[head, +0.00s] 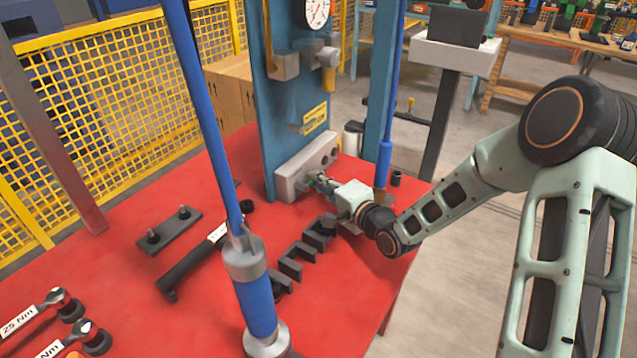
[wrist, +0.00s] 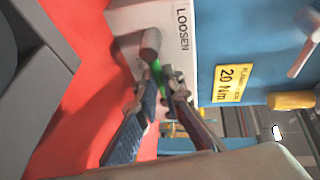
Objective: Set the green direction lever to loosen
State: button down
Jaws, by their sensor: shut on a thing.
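The green direction lever (wrist: 156,74) shows in the wrist view as a short green bar between my fingertips, below a grey rounded knob (wrist: 150,42). My gripper (wrist: 160,88) is shut on the lever; its fingers hide part of it. The lever is fixed at the light grey block (wrist: 128,18), where the word LOOSEN is printed beside the knob. In the head view my gripper (head: 322,183) is at the front of the same block (head: 292,178), at the foot of the blue panel. The lever is too small there to read its setting.
The blue panel (head: 264,120) carries a gauge (head: 317,12) and a yellow label (wrist: 233,83) reading 20 Nm. Black holders (head: 290,268) stand on the red table (head: 130,290) near my gripper. A blue post (head: 200,100) rises in the foreground.

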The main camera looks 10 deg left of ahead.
jog(key=n+t+b, duration=0.1)
jog(key=b, duration=0.1)
jog(key=shift+s+r+n+b, duration=0.1)
jog(key=shift+n+b, duration=0.2)
jog(key=shift+r+n+y, duration=0.3)
jog(key=c, duration=2.1)
grip_release()
jog(key=v, duration=1.2)
jog(key=shift+s, duration=0.1)
jog(key=shift+a, duration=0.1)
